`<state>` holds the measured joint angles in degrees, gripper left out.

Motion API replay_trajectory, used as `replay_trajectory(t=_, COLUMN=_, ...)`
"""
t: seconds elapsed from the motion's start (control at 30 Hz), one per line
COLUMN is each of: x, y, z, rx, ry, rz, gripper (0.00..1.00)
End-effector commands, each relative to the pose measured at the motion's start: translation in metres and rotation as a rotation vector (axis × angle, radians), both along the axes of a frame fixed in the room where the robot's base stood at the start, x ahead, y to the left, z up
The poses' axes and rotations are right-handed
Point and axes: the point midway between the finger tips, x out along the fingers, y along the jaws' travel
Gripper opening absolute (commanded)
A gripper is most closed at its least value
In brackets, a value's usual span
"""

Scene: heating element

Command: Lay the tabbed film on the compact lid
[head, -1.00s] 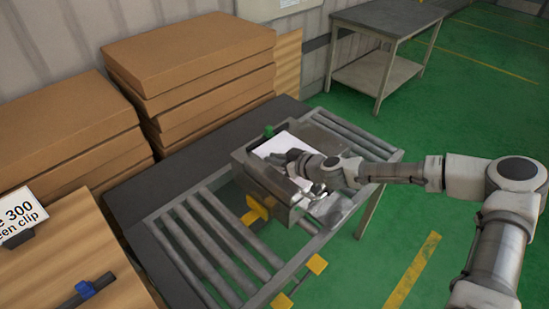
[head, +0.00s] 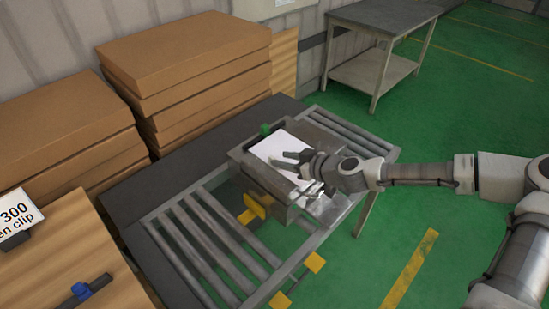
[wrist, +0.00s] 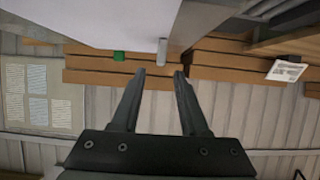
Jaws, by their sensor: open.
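The film appears as a white sheet (head: 268,147) lying flat over the top of a grey metal box (head: 240,157) on the roller table. I take the box top under it to be the compact lid, mostly covered. My gripper (head: 284,159) is over the sheet's right part, with its fingers pointing left. In the wrist view my gripper (wrist: 160,73) is open, with nothing between its fingers. A white surface (wrist: 90,20), likely the sheet, fills the upper left there. A small grey cylinder (wrist: 162,52) shows just past the fingertips; I cannot tell whether it is the tab.
A green piece (head: 265,129) stands at the box's far corner. Stacked brown boards (head: 185,65) stand behind. A grey bench (head: 385,20) is at the back right.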

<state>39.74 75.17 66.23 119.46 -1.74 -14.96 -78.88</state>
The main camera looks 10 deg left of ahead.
Motion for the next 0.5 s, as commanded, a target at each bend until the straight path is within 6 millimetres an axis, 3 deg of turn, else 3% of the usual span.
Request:
replay_trajectory(t=0.2, x=-0.017, y=-0.031, z=0.016, rx=-0.001, ry=0.0, rz=-0.002, gripper=0.44)
replay_trajectory(t=0.5, x=-0.028, y=-0.046, z=0.026, rx=-0.001, ry=0.001, rz=0.001, gripper=0.44)
